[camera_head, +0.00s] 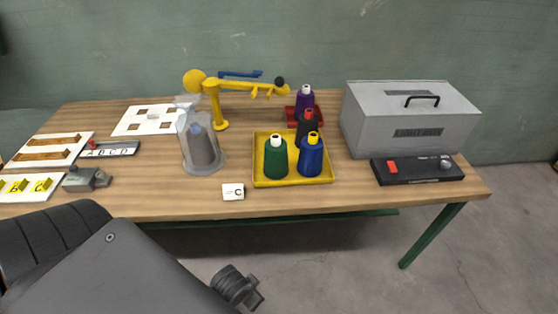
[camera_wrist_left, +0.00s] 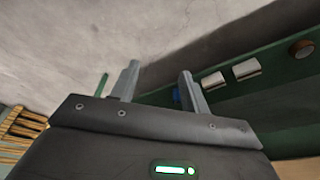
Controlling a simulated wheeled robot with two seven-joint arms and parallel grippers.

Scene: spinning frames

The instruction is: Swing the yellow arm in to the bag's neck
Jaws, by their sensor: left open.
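The yellow arm (camera_head: 245,86) stands on a post behind the bag. It has a round yellow disc at its left end, a dark knob at its right end and a blue lever above it. The clear bag (camera_head: 184,130) stands upright around a grey cone; its gathered neck (camera_head: 186,101) is just left of the yellow post. The neck and the yellow arm overlap little in view, and I cannot tell whether they touch. My left gripper (camera_wrist_left: 160,88) is open and empty in the left wrist view, away from the bag and yellow arm. My right gripper is not in view.
A yellow tray (camera_head: 258,181) with green and blue cones stands right of the bag, near a red tray (camera_head: 291,112). A grey box (camera_head: 405,115) and black control panel (camera_head: 420,171) are at right. White boards and a small grey block (camera_head: 86,179) are at left.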

